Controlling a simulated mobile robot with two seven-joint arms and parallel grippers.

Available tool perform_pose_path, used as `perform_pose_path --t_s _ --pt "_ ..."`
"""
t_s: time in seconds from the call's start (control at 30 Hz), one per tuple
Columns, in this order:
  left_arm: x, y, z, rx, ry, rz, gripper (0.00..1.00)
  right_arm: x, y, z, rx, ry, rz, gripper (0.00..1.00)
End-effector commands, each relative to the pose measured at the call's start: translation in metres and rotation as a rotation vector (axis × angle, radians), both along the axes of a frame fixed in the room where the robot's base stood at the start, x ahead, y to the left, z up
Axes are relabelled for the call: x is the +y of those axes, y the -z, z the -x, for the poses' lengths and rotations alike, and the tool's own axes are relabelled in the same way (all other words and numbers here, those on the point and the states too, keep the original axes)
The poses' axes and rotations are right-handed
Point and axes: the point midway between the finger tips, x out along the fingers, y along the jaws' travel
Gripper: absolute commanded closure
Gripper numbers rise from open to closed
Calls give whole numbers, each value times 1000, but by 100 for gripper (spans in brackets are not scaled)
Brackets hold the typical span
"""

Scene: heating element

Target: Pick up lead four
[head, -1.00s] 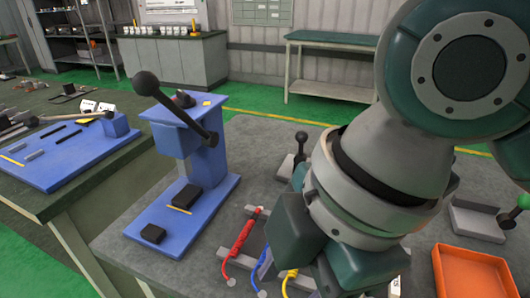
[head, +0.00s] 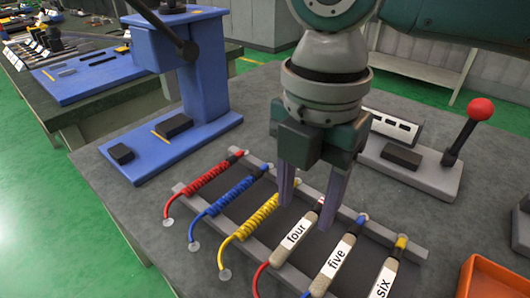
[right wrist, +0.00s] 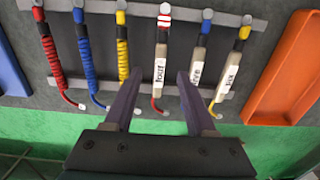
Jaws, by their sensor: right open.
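Lead four (head: 297,235) is a pale sleeve with a white "four" label and a red wire at its near end. It lies across the grey rack rails (head: 300,281), between the yellow coiled lead (head: 251,223) and lead five (head: 335,262). My right gripper (head: 308,205) is open, fingers pointing down near the far end of lead four. In the right wrist view, lead four (right wrist: 160,62) shows between the two spread fingers (right wrist: 159,80), with nothing gripped. I cannot tell how high the fingertips are above it. My left gripper is not in view.
Lead six (head: 384,278) lies right of lead five; red (head: 206,176) and blue (head: 237,195) coiled leads lie left. A blue press (head: 190,90) stands back left. A red-knobbed lever fixture (head: 430,165) stands behind right, and an orange tray (head: 490,280) at right.

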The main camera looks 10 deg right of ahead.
Motion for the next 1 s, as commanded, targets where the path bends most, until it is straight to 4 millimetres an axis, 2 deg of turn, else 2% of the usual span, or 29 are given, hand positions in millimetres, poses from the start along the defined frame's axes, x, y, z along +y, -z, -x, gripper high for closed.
perform_pose_path --t_s 0.1,0.2,0.5,1.0 --pt "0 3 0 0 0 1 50 4 21 3 3 0 2 44" --pt "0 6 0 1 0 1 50 3 34 3 2 2 2 44" --pt "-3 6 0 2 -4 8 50 3 38 2 -1 0 1 44" --pt "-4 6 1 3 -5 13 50 3 38 2 -1 1 1 100"
